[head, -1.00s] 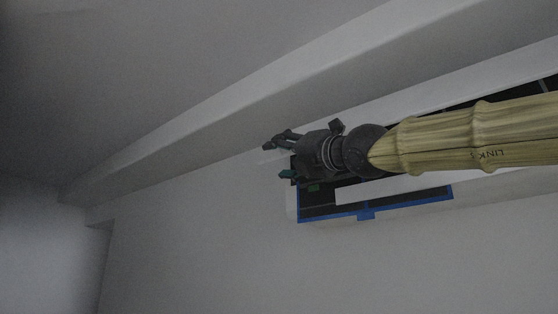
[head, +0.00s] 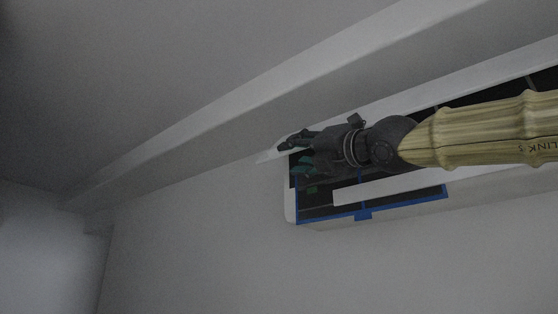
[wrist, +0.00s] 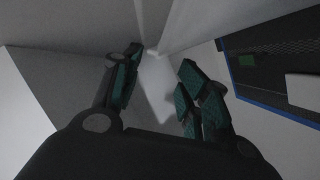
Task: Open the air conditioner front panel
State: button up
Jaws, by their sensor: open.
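The air conditioner (head: 290,205) is a long white unit on the wall, at centre right in the head view. Its dark inside (head: 325,212) with a blue border shows, so the front panel (head: 400,103) stands swung up, as a white strip above the opening. The panel's left end pokes out beside my fingers. My gripper (head: 293,154) is open at the unit's upper left corner, and my arm hides part of the opening. In the wrist view my gripper (wrist: 158,80) has its teal-padded fingers apart, with a pale surface, perhaps the panel, between or behind them.
A white ledge or beam (head: 200,110) runs along the wall top just above the unit, close over my gripper. A white bar (head: 390,188) crosses the dark inside. The wall (head: 200,240) below and to the left is bare.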

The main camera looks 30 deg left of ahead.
jog(key=shift+b+v, duration=0.8)
jog(key=shift+v, duration=1.85)
jog(key=v, duration=1.2)
